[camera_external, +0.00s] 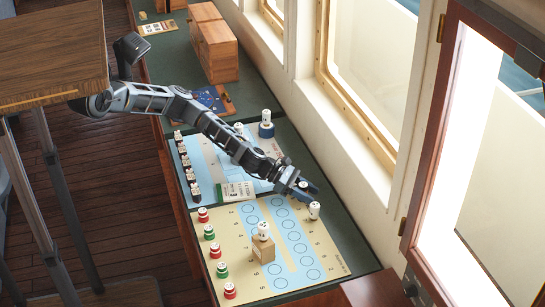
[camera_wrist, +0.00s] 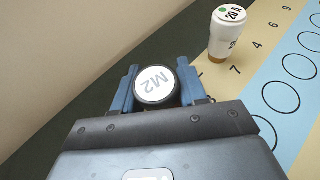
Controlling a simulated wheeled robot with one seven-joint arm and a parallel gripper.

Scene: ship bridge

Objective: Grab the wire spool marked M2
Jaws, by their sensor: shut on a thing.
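The spool marked M2 (camera_wrist: 153,83) has a round white label and a dark rim in the wrist view. It sits between the two blue fingers of my gripper (camera_wrist: 158,88), which is shut on it. In the external view my gripper (camera_external: 306,190) is low over the far edge of the cream board, and its fingers largely hide the spool. I cannot tell whether the spool touches the surface below.
A white piece marked 20 A (camera_wrist: 231,32) stands close to my gripper; a white piece (camera_external: 314,210) stands there in the external view. The cream board (camera_external: 243,215) carries red and green pieces and a wooden block (camera_external: 263,249). Windows line the right side.

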